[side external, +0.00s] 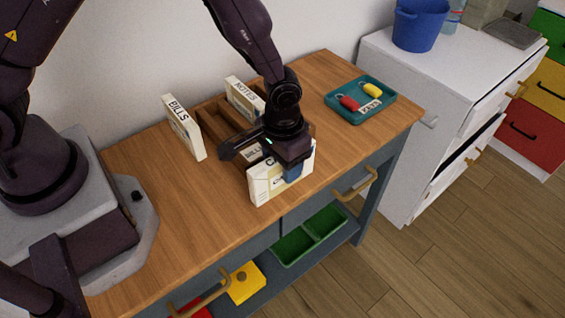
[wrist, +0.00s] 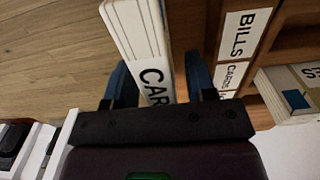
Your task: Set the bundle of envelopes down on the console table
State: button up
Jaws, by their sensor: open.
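A cream bundle of envelopes (side external: 265,187), its label starting "CA", stands upright at the console table's (side external: 170,225) front edge, in front of the wooden sorter. Its base looks to be on the tabletop, though contact is hard to confirm. My gripper (side external: 284,170) is over the bundle, pointing down, with one blue finger in front of its face. In the wrist view my gripper (wrist: 160,82) is open, its blue fingers on either side of the bundle (wrist: 133,30). The far finger is hidden in the side view.
The wooden sorter (side external: 207,112) holds a NOTES bundle (side external: 245,97). A BILLS bundle (side external: 184,127) stands upright left of it. A teal tray (side external: 345,113) with red and yellow key tags lies at the right. The tabletop's front left is clear.

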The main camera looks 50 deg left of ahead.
notch_tip(320, 180, up, 12)
jog(key=shift+f, duration=0.1)
jog(key=s+a+r+t, duration=0.1)
jog(key=s+a+r, duration=0.25)
jog(key=r, duration=0.25)
jog(key=s+a+r+t, duration=0.2)
jog(key=a+r, duration=0.2)
jog(key=r, duration=0.3)
jog(key=s+a+r+t, duration=0.2)
jog(key=s+a+r, duration=0.3)
jog(key=s, duration=0.5)
jog(key=shift+r+t, duration=0.15)
jog(key=shift+t, duration=0.15)
